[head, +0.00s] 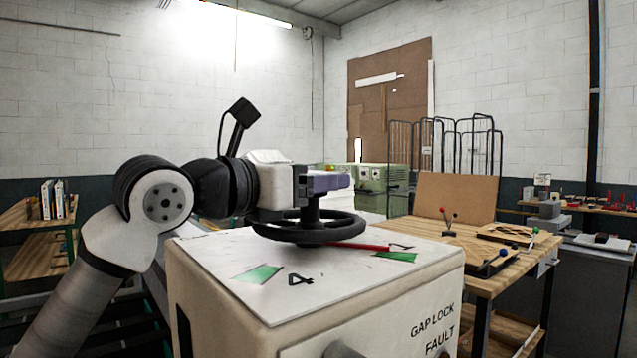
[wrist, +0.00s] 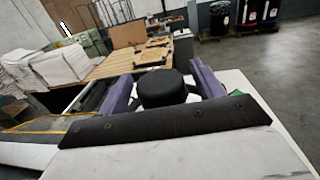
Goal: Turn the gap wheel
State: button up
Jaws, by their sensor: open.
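The gap wheel (head: 283,231) is a black handwheel lying flat above the white top of a cream cabinet (head: 240,310). A black hub or knob stands up at the wheel; in the wrist view the round black knob (wrist: 161,88) sits between my two purple fingers. My gripper (head: 322,183) is over the wheel, with its fingers on both sides of the knob. The fingers look apart; whether either touches the knob is unclear. Part of the wheel is hidden behind my gripper in the head view.
A red pointer (head: 358,246) and green patches (head: 258,274) lie on the cabinet top. The cabinet front reads GAP LOCK and FAULT. A wooden workbench (head: 510,268) with small parts stands close on the right. A shelf with books (head: 53,199) is at far left.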

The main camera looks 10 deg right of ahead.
jog(key=b+v, duration=0.3)
jog(key=v, duration=0.9)
jog(key=shift+s+a, duration=0.1)
jog(key=shift+s, duration=0.05)
